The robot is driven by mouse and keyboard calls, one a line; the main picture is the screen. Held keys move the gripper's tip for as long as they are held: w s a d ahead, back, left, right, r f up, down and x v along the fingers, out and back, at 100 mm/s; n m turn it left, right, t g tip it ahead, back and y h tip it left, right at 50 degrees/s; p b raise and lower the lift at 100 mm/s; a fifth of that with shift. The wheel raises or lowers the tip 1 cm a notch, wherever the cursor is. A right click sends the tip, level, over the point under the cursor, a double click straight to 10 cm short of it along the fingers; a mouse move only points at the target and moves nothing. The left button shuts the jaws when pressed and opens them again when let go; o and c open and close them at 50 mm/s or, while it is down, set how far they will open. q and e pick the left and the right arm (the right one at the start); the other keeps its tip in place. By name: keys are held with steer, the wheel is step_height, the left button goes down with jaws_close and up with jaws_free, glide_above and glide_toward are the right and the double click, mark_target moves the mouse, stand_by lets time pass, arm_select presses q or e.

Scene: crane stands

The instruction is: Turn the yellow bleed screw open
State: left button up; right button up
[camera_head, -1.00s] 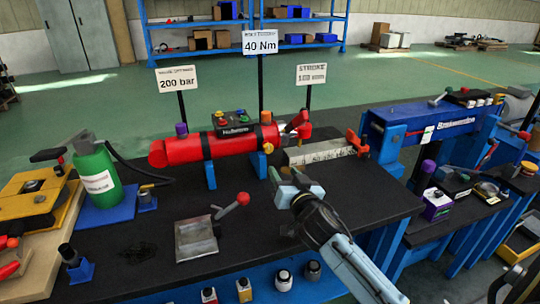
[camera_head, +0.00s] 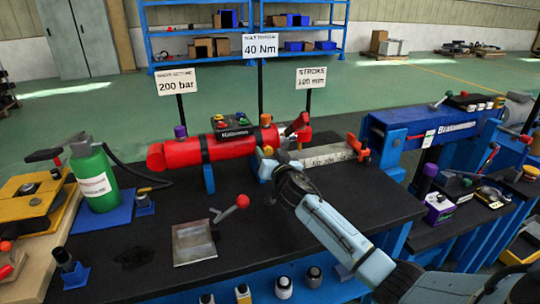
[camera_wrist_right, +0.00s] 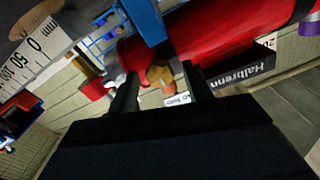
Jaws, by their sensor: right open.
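The yellow bleed screw (camera_head: 268,150) sits low on the right part of the red cylinder (camera_head: 225,147). In the right wrist view the yellow screw (camera_wrist_right: 158,76) shows between my two dark fingers, with the red cylinder (camera_wrist_right: 225,38) beyond. My right gripper (camera_head: 270,163) is open, its fingers at either side of the screw as that view sees it; I cannot tell whether they touch it. In the head view the gripper covers the area just below the screw. My left gripper is not in view.
A grey ruled bar (camera_head: 325,155) lies right of the gripper. A red-knobbed lever (camera_head: 241,201) and a metal plate (camera_head: 193,242) are on the black bench in front. A green bottle (camera_head: 95,180) stands at left.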

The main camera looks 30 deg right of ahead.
steer(key=c, duration=1)
